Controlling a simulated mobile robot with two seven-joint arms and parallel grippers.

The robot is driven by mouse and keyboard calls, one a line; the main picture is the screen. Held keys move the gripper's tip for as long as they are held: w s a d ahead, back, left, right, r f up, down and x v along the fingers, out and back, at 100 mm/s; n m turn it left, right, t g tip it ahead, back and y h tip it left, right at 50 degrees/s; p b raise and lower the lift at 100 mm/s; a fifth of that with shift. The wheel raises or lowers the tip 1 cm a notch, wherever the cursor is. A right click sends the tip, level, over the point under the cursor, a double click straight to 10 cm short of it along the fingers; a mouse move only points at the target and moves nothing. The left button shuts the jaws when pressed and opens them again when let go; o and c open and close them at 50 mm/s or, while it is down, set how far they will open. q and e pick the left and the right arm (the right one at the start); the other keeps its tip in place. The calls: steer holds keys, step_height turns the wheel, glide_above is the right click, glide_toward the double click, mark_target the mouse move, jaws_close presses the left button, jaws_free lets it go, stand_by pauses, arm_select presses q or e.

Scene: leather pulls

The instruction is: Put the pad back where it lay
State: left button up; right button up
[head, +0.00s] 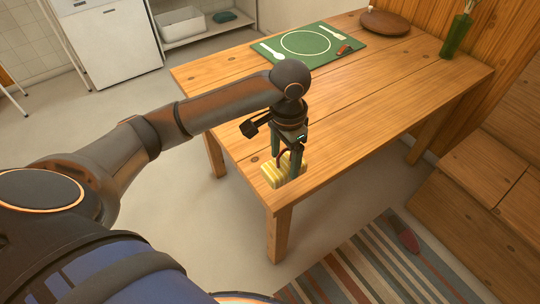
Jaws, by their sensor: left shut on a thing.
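The pad (270,176) is a small pale-yellow, ribbed block with what looks like a dark loop on top, at the table's near corner. My left gripper (287,160) points down over it and is shut on it, with a finger on each side of the dark loop. The fingers hide part of the pad. I cannot tell whether its underside touches the wooden table (360,125) or hangs just above it. My right gripper is not in view.
A green placemat (290,51) with a plate outline and white cutlery shapes lies at the table's far side, a small orange-and-dark item (345,50) on it. Beyond are a round brown board (385,23) and a green bottle (456,36). The table's middle is clear. A striped rug (372,262) lies below.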

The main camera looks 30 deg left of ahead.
arm_select(q)
steer(key=w+a+f, duration=0.4)
steer(key=a+f, duration=0.1)
steer(key=w+a+f+b, duration=0.1)
steer(key=w+a+f, duration=0.1)
steer(key=f, duration=0.1)
steer(key=shift+a, duration=0.4)
steer(key=shift+a+f, duration=0.1)
steer(key=shift+f, duration=1.5)
steer(key=shift+f, duration=0.1)
steer(key=o, duration=1.1)
step_height(320, 180, up, 12)
steer(key=shift+r+p, duration=0.15)
steer(key=shift+p, duration=0.25)
